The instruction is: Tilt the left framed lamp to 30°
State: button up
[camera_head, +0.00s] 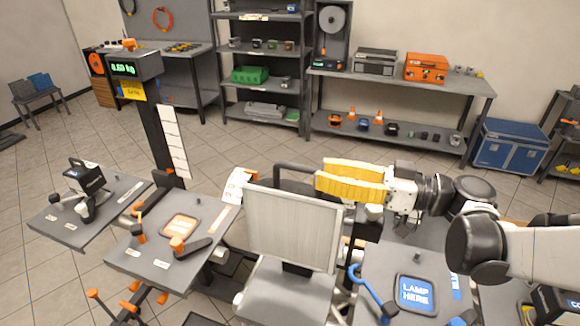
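A pale, ribbed square panel (292,228) in a thin light frame stands nearly upright in the middle of the head view. It looks like a framed lamp; I cannot read its angle. A dark bar bends behind its top edge. My gripper (319,180) has two yellow fingers pointing left, just above and behind the panel's upper right corner. The fingers lie close together in this view, and I cannot tell whether there is a gap or contact with anything. A small black lamp-like device (90,180) sits on the far left table.
A grey table (130,258) holds an orange-rimmed pad (180,227) and orange-knobbed levers. A blue "LAMP HERE" pad (416,292) and a blue hook (370,290) are at lower right. A post carries a weight display (135,68). Shelves (262,65) and a bench line the wall.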

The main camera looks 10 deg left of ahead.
aim_at(284, 166)
jog(key=a, duration=0.6)
jog(key=shift+w+a+b, duration=0.2)
jog(key=shift+a+b, duration=0.1)
jog(key=shift+b, duration=0.05)
grip_shut()
